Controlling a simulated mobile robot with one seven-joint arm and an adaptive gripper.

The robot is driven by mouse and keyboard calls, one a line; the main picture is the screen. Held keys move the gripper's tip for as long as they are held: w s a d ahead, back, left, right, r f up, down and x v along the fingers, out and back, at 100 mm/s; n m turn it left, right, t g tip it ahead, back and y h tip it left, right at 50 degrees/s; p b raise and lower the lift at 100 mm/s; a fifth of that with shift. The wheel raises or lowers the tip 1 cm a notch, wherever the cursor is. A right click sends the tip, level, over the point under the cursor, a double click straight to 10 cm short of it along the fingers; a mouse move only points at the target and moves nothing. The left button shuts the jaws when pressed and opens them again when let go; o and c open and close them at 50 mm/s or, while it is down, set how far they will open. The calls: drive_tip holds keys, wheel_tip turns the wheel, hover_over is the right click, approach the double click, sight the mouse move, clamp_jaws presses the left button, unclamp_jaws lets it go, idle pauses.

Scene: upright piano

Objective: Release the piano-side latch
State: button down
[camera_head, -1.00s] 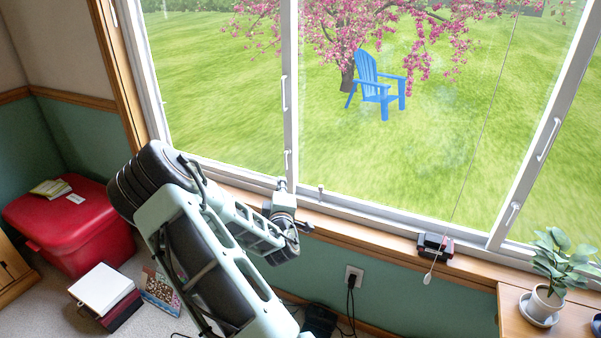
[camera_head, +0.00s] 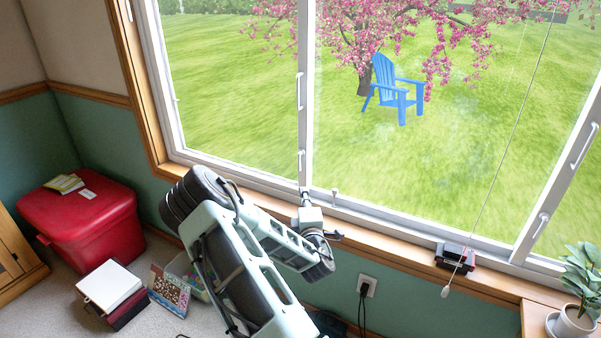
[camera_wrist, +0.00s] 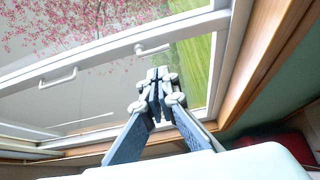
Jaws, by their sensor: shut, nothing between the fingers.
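A small white latch lever (camera_head: 301,160) sits low on the white upright between the left and middle window panes. In the wrist view a white lever (camera_wrist: 152,49) stands on the frame just beyond my fingertips. My gripper (camera_head: 305,192) is just below the first latch, at the bottom of the window. In the wrist view my gripper (camera_wrist: 158,76) is shut and empty, with its tips close to the lever; I cannot tell whether they touch. A second latch lever (camera_head: 541,225) is on the right upright. The piano is not in view, so which latch is piano-side is unclear.
A longer pull handle (camera_head: 300,91) is above the latch. The wooden sill (camera_head: 400,256) runs below the window. A dark red and black object (camera_head: 455,257) and a hanging cord weight (camera_head: 445,291) are right of my arm. A potted plant (camera_head: 578,322) stands at the right.

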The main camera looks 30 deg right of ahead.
sight(299, 167)
drive_tip(key=b+x, duration=0.1)
drive_tip(key=x, duration=1.2)
drive_tip(key=shift+w+f+b, duration=0.15)
drive_tip(key=shift+f+b, duration=0.1)
drive_tip(key=shift+b, duration=0.45)
